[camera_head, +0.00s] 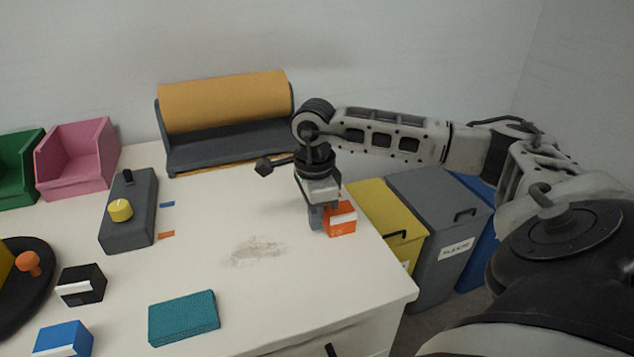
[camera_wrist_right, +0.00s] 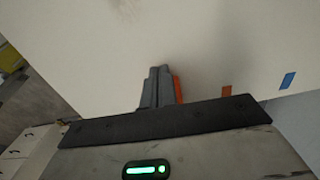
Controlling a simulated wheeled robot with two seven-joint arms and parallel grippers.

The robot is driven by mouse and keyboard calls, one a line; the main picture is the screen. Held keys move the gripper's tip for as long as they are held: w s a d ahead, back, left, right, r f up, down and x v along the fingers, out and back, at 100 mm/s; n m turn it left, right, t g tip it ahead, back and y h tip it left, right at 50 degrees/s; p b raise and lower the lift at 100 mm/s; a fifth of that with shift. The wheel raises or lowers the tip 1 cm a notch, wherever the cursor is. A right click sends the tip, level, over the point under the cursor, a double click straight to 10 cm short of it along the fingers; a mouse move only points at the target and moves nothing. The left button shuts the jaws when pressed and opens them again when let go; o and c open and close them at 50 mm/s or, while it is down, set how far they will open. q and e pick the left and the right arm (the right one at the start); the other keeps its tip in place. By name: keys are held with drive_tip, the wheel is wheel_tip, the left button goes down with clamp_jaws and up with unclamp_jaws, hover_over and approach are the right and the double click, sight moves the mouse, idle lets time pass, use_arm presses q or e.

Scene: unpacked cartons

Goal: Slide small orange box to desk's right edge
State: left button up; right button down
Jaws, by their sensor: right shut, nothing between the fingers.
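The small orange box (camera_head: 342,221) with a white label stands on the white desk (camera_head: 300,285), close to its right edge. My right gripper (camera_head: 317,217) points down at the box's left side, with its fingers shut and empty. The fingers look to be against the box or very near it; contact is hard to tell. In the right wrist view the shut fingers (camera_wrist_right: 157,88) hide most of the box, and only an orange sliver (camera_wrist_right: 178,89) shows beside them. My left gripper is not in view.
Yellow (camera_head: 383,215), grey (camera_head: 438,225) and blue bins stand beyond the desk's right edge. A paper roll holder (camera_head: 225,120) is at the back. A teal box (camera_head: 184,318), black box (camera_head: 82,286) and dark control box (camera_head: 130,212) lie left.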

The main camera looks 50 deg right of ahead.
drive_tip(key=a, duration=0.1)
drive_tip(key=w+a, duration=0.1)
drive_tip(key=shift+w+a+r, duration=0.3)
drive_tip(key=shift+a+r, duration=0.1)
wheel_tip(320, 180, up, 9)
drive_tip(key=shift+p, duration=0.35)
drive_tip(key=shift+s+d+r, duration=0.1)
